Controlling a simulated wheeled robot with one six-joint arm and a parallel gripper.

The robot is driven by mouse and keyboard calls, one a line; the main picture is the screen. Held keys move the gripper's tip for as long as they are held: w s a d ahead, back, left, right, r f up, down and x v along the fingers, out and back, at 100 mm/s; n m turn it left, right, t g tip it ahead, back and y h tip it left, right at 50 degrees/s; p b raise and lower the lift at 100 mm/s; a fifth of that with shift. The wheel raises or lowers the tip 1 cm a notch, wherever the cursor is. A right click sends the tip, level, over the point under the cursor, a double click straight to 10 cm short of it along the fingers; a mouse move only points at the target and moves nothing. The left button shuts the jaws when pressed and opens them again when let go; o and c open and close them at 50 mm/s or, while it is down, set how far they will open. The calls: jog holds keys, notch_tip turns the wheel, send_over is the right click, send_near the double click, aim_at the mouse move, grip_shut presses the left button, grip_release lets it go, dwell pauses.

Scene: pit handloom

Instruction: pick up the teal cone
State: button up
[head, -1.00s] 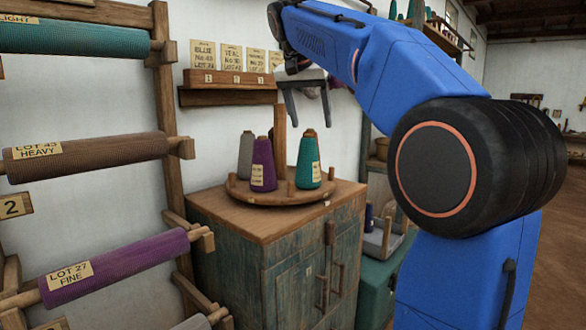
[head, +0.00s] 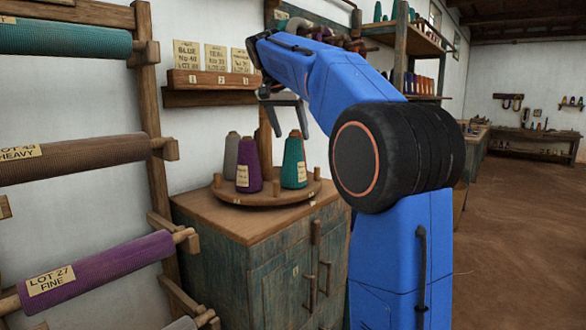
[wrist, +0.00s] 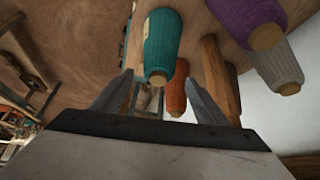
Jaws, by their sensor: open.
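The teal cone (head: 294,165) stands upright with a pale label on the right of a round wooden stand (head: 262,199) on the cabinet. My gripper (head: 287,130) is open and empty, just above and around the teal cone's top in the head view; contact cannot be told. In the wrist view the teal cone (wrist: 160,45) points its tip between the open fingers (wrist: 158,78). A purple cone (head: 249,170) and a grey cone (head: 231,155) stand to its left. An orange-red cone (wrist: 177,90) shows in the wrist view; I cannot see it in the head view.
A wooden centre post (head: 264,145) and short pegs rise from the stand. A card ledge (head: 210,80) hangs on the wall behind. A rack of yarn rolls (head: 75,160) stands at left. Open floor (head: 510,240) lies at right.

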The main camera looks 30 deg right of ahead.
aim_at(296, 150)
jog(key=x, duration=0.2)
jog(key=shift+d+f, duration=0.1)
jog(key=shift+f, duration=0.2)
jog(key=shift+s+x, duration=0.2)
jog(key=shift+x, duration=2.45)
jog(key=shift+f, duration=0.15)
jog(key=c, duration=1.2)
